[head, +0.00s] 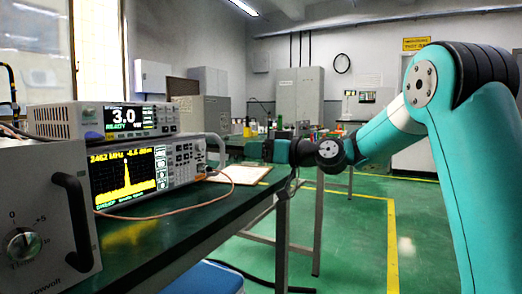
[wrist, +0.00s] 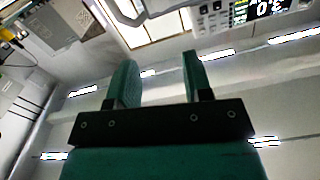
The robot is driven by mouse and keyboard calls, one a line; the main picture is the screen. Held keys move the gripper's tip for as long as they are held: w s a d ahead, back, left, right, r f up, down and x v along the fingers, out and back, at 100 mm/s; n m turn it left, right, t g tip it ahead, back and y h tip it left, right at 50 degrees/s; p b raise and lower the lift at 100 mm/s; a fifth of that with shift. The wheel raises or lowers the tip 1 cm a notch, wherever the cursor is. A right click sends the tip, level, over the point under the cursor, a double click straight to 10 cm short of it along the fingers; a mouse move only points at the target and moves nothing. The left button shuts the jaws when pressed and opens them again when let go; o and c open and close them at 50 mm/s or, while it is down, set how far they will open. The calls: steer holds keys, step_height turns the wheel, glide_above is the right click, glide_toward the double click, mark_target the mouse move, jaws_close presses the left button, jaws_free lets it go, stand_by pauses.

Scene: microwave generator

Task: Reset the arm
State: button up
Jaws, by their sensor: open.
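My arm is teal and black and reaches in from the right in the head view, bent at the elbow, with its forearm running left toward the bench. My gripper (head: 255,150) is at the far end of the arm, small, near the bench's right edge and a little above it. In the wrist view my gripper (wrist: 160,82) shows two teal fingers standing apart with nothing between them. Behind the fingers the wrist view shows ceiling, lights and part of an instrument display (wrist: 262,8), tilted.
A cable (head: 165,212) crosses the bench front. Green floor (head: 350,240) is open beyond.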

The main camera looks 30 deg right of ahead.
steer(key=shift+s+d, duration=0.2)
steer(key=shift+s, duration=0.15)
